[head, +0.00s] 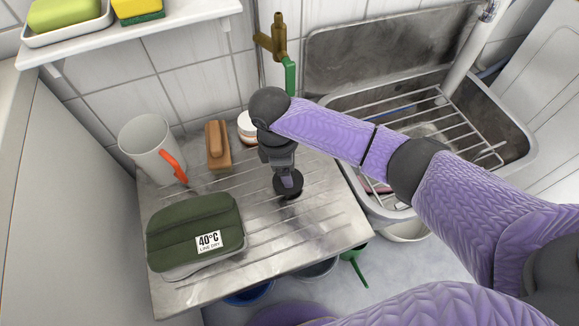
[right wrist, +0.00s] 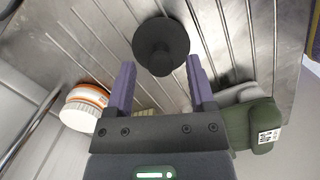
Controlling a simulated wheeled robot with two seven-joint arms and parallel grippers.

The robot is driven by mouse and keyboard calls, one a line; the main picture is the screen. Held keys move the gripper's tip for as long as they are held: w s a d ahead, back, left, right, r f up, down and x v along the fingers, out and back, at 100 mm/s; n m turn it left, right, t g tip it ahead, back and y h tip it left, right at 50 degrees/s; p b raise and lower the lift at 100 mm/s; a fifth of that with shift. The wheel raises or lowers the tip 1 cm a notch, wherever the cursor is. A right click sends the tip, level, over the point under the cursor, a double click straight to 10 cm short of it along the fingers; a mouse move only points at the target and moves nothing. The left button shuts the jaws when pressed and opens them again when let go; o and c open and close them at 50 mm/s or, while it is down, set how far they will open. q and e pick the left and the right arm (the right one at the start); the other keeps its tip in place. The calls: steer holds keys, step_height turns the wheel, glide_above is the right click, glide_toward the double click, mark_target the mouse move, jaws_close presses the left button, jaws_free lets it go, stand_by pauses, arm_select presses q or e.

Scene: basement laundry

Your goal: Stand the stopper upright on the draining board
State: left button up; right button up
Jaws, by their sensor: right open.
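The stopper is a black round disc with a narrower raised part at its middle. In the right wrist view the stopper (right wrist: 172,38) is just beyond and between the tips of my right gripper (right wrist: 160,63), whose two purple fingers are apart. In the head view the stopper (head: 296,186) is at the draining board (head: 270,259), right of its middle, partly covered by my right gripper (head: 287,182) above it. I cannot tell whether the stopper touches the board. My left gripper is not in view.
A green pouch (head: 190,228) lies at front left. A white jug (head: 149,143), wooden brush (head: 217,147) and white tub (head: 246,124) stand along the back. A sink with a wire rack (head: 436,99) adjoins on the right. The board's front middle is clear.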

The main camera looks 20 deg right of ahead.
arm_select(q)
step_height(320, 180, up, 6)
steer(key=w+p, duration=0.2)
steer(key=p, duration=0.3)
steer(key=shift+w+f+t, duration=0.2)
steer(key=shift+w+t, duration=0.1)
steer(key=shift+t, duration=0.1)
arm_select(e)
step_height(320, 180, up, 10)
steer(key=a, duration=0.1)
steer(key=shift+w+a+r, duration=0.15)
steer(key=shift+w+a, duration=0.1)
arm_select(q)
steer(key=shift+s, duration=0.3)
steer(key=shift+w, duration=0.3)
